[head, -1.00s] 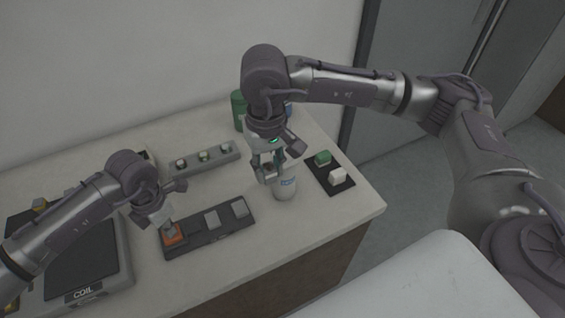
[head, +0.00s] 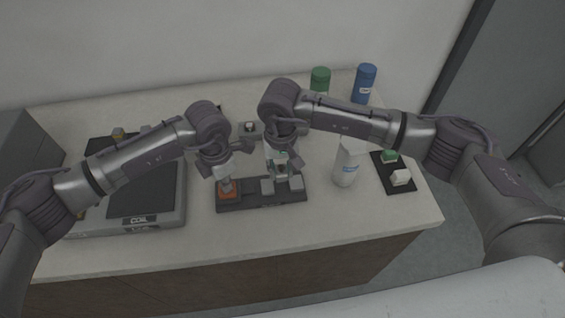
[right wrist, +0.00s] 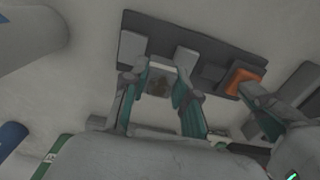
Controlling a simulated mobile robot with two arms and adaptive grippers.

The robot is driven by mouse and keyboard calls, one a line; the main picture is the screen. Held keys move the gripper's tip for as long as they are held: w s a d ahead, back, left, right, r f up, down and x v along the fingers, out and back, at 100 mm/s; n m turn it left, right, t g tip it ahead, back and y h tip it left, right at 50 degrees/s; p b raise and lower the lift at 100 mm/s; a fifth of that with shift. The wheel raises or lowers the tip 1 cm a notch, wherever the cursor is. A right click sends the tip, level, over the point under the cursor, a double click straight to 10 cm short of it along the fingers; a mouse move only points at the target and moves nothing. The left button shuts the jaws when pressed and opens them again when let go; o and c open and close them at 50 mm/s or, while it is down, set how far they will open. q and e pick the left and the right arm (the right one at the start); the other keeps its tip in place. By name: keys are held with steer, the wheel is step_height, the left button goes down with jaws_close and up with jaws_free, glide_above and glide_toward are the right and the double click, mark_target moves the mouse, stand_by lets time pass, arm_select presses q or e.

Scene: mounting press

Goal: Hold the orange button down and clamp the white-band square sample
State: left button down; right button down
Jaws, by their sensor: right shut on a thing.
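The dark clamp base (head: 262,204) lies on the counter with an orange button (head: 229,195) at its left end and grey blocks (head: 296,183) to the right. My left gripper (head: 225,184) looks shut, its tip on the orange button. The button (right wrist: 240,80) also shows in the right wrist view with that tip against it.
A white bottle (head: 346,168) stands right of the clamp base. A black mat (head: 401,188) holds a green piece (head: 389,156) and a white piece (head: 401,177). Green (head: 320,80) and blue (head: 364,84) containers stand behind. A device marked COIL (head: 140,222) is left. The front counter is clear.

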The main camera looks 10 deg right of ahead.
steer(key=shift+f, duration=2)
steer(key=c, duration=0.8)
jaws_free()
arm_select(q)
steer(key=shift+f, duration=0.1)
arm_select(e)
step_height(320, 180, up, 12)
arm_select(q)
steer(key=shift+r+p, duration=0.35)
steer(key=shift+r, duration=0.5)
arm_select(e)
steer(key=shift+r, duration=0.25)
arm_select(q)
steer(key=shift+r, duration=0.35)
arm_select(e)
steer(key=shift+r, duration=0.1)
arm_select(q)
steer(key=shift+r, duration=0.4)
arm_select(e)
steer(key=shift+r, duration=0.15)
